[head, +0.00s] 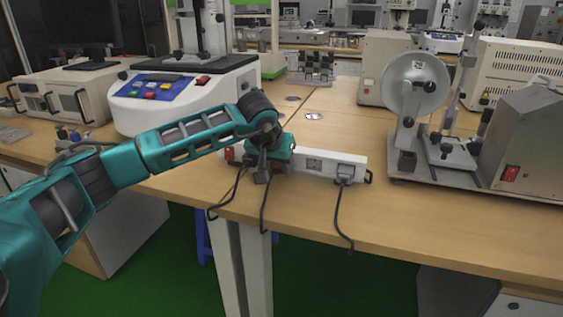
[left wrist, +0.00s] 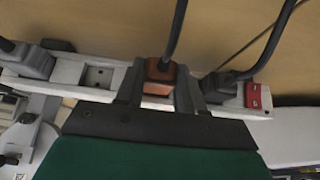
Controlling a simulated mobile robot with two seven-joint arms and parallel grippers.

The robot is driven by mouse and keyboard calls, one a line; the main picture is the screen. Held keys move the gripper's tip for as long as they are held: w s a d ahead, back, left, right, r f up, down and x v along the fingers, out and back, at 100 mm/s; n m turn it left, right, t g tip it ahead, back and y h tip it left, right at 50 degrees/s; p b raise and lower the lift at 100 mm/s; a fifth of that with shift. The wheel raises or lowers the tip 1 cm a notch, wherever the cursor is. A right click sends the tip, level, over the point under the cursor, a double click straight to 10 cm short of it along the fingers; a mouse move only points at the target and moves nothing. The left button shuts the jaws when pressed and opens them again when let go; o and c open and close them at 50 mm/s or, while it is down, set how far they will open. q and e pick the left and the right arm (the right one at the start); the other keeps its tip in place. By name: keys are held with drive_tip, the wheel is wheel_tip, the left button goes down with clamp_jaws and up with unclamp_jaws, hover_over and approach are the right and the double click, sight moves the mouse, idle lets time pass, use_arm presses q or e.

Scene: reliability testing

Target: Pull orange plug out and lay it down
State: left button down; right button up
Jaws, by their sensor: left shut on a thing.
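A white power strip (head: 328,167) lies along the front part of the wooden bench; it also crosses the left wrist view (left wrist: 66,70). The orange plug (left wrist: 160,72) is at the strip in the left wrist view, its dark cord running up. My left gripper (head: 265,170) is over the strip, with its fingers on both sides of the orange plug, shut on it. The plug's contact with its socket is hidden, so I cannot tell how deep it sits. In the head view the gripper mostly hides the plug. My right gripper is not in view.
An empty socket (left wrist: 98,75) lies between plugs. A red switch (left wrist: 257,97) marks one end. Cords hang over the bench edge. Bench (head: 420,220) is clear at front right.

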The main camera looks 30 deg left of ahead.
sight(274, 190)
use_arm(q)
drive_tip(key=shift+s+d, duration=0.25)
drive_tip(key=shift+s, duration=0.8)
drive_tip(key=shift+s+d, duration=0.2)
drive_tip(key=shift+s, duration=0.8)
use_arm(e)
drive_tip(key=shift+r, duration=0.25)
use_arm(q)
drive_tip(key=shift+s, duration=0.1)
drive_tip(key=shift+f+b, duration=0.8)
drive_tip(key=shift+f, duration=0.65)
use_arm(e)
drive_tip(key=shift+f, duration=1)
use_arm(q)
drive_tip(key=c, duration=0.6)
unclamp_jaws()
drive_tip(key=p+v, duration=0.1)
drive_tip(key=v, duration=0.3)
drive_tip(key=shift+r, duration=0.3)
drive_tip(key=p+v, duration=0.2)
drive_tip(key=v, duration=0.6)
drive_tip(key=shift+s+d+r, duration=0.15)
drive_tip(key=shift+s, duration=0.1)
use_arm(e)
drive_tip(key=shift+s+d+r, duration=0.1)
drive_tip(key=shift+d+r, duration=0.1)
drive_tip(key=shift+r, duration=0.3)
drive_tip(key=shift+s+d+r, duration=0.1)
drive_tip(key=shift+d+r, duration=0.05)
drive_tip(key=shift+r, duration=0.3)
